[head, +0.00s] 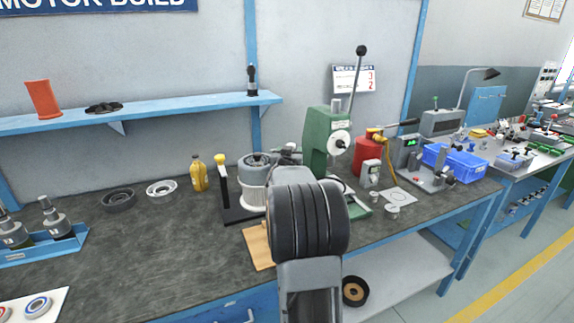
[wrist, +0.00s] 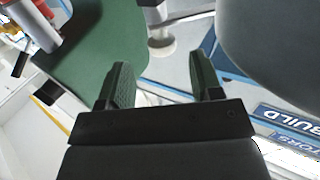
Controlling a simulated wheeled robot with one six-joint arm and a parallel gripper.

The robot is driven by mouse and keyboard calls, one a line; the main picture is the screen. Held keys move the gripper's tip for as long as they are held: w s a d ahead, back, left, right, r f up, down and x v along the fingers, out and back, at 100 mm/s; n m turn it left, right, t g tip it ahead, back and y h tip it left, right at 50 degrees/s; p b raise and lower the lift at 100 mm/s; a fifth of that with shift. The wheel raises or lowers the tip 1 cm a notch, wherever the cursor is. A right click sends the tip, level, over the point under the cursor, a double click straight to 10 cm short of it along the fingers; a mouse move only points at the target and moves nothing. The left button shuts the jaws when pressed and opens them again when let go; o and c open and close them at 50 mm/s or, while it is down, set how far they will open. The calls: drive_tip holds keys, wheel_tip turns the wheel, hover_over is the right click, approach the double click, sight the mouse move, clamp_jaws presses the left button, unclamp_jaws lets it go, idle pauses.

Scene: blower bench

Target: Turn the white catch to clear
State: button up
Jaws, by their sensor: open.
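A blower unit (head: 257,171) with a grey top and a white ribbed lower body stands on the bench behind my arm. I cannot make out the white catch for certain in either view. My gripper shows in the wrist view (wrist: 162,85), with its two dark fingers apart and no object clearly held between them. A pale round post (wrist: 161,42) is seen beyond the fingers. In the head view my own dark arm covers the gripper's fingertips and part of the bench beside the blower unit.
A green arbor press (head: 320,145) with a long lever stands just right of my arm; its green body (wrist: 105,45) seems to fill the wrist view's upper left. A yellow-topped black stand (head: 224,185) and a yellow bottle (head: 198,173) are left of the blower unit.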

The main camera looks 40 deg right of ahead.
drive_tip(key=v, duration=0.8)
drive_tip(key=shift+s+a, duration=0.25)
drive_tip(key=shift+s, duration=0.05)
